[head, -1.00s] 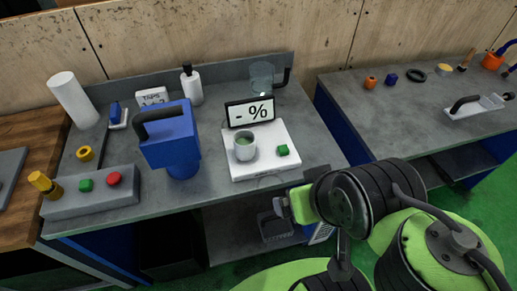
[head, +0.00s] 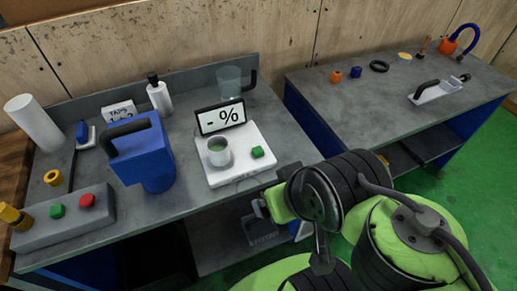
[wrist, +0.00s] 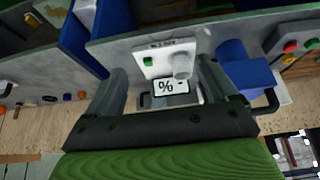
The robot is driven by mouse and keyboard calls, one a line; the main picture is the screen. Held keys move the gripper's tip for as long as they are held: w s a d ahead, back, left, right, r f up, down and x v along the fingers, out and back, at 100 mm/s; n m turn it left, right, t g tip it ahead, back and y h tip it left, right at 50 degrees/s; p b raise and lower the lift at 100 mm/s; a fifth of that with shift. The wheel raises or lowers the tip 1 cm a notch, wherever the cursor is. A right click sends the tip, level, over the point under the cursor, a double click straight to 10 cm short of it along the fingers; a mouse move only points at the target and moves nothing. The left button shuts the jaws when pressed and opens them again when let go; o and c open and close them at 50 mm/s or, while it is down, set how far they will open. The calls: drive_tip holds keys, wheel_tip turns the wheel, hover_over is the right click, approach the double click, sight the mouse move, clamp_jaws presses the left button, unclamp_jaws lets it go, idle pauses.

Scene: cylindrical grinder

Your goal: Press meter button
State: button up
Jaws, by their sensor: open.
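The meter is a white box (head: 238,174) on the left grey bench, with a black-framed display (head: 220,117) reading "- %" at its back. Its green button (head: 257,152) is on the right of the top, beside a grey cup (head: 218,152) with greenish liquid. The wrist view shows the meter upside down, with the green button (wrist: 148,61) and display (wrist: 171,87). My gripper (wrist: 162,68) is open and empty, its fingers on either side of the meter in that picture. No contact with the button shows. In the head view I cannot clearly make out my fingers.
A blue jug (head: 146,152) stands left of the meter, and a control box (head: 68,218) with green and red buttons is farther left. A clear pitcher (head: 229,83) stands behind the display. A gap separates the right bench (head: 350,105). Bench space right of the meter is clear.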

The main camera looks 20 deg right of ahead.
clamp_jaws()
idle(0.3)
idle(1.2)
